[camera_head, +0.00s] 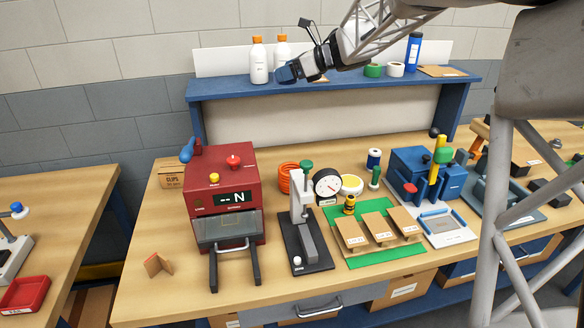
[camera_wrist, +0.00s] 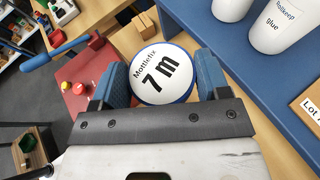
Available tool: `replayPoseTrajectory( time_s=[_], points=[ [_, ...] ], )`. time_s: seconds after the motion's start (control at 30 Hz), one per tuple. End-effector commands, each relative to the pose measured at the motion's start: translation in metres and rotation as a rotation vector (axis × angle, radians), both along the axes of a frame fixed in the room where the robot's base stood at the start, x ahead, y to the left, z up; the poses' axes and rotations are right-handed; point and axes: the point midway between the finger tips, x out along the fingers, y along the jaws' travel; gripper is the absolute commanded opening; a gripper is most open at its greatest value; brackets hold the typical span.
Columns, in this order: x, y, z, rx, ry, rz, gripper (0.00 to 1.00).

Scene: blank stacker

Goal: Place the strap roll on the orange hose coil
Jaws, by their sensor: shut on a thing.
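My gripper (camera_head: 285,73) is in front of the blue shelf's upper level in the head view. The roll is hard to make out in the head view. The orange hose coil (camera_head: 284,178) stands on the bench between the red machine and the dial gauge stand, below my gripper. I cannot make the coil out in the wrist view.
Two white bottles with orange caps (camera_head: 259,62) stand on the blue shelf (camera_head: 225,88) close to my gripper. The red machine (camera_head: 222,168) is left of the coil, and the dial gauge stand (camera_head: 300,205) is in front to its right. A green-capped item (camera_head: 306,165) is beside the coil.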

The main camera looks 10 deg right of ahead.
Motion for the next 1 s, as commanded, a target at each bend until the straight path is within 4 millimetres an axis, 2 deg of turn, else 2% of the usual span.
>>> replayPoseTrajectory(
  time_s=[0.23, 0.57, 0.9, 1.0],
  points=[
    [-0.016, -0.018, 0.0, 0.0, 0.0, 0.061, 0.44],
    [-0.015, -0.016, -0.06, 0.002, 0.003, 0.058, 0.44],
    [-0.015, -0.016, -0.146, 0.0, 0.002, 0.058, 0.44],
    [-0.015, -0.016, -0.164, 0.001, 0.002, 0.058, 0.44]
  ],
)
